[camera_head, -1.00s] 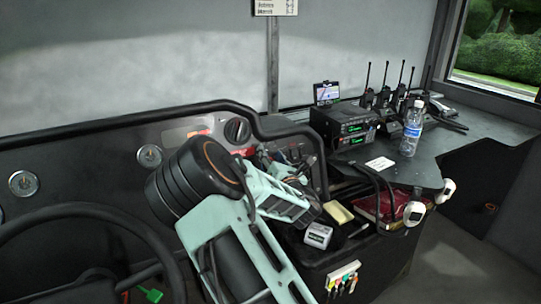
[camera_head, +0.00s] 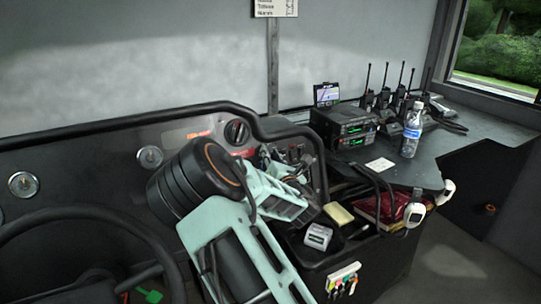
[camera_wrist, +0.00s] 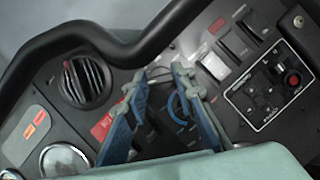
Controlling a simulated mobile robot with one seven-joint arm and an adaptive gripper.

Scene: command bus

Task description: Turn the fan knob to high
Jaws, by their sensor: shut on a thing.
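My gripper (camera_wrist: 160,76) reaches down to the black dashboard panel, with its two blue-grey fingers closed in on the fan knob. The knob is dark on a dark panel and mostly hidden between the fingers, so its pointer cannot be read. A blue arc mark (camera_wrist: 174,106) shows on the panel between the fingers. In the head view my gripper (camera_head: 270,160) is at the dashboard, small and partly behind my own arm, and the knob cannot be made out there.
A round air vent (camera_wrist: 82,78) lies left of the fingers, below the raised dashboard rim (camera_wrist: 125,50). Rocker switches (camera_wrist: 232,48) and a small control panel with a red button (camera_wrist: 293,80) lie to the right. The steering wheel (camera_head: 75,212) is at the lower left.

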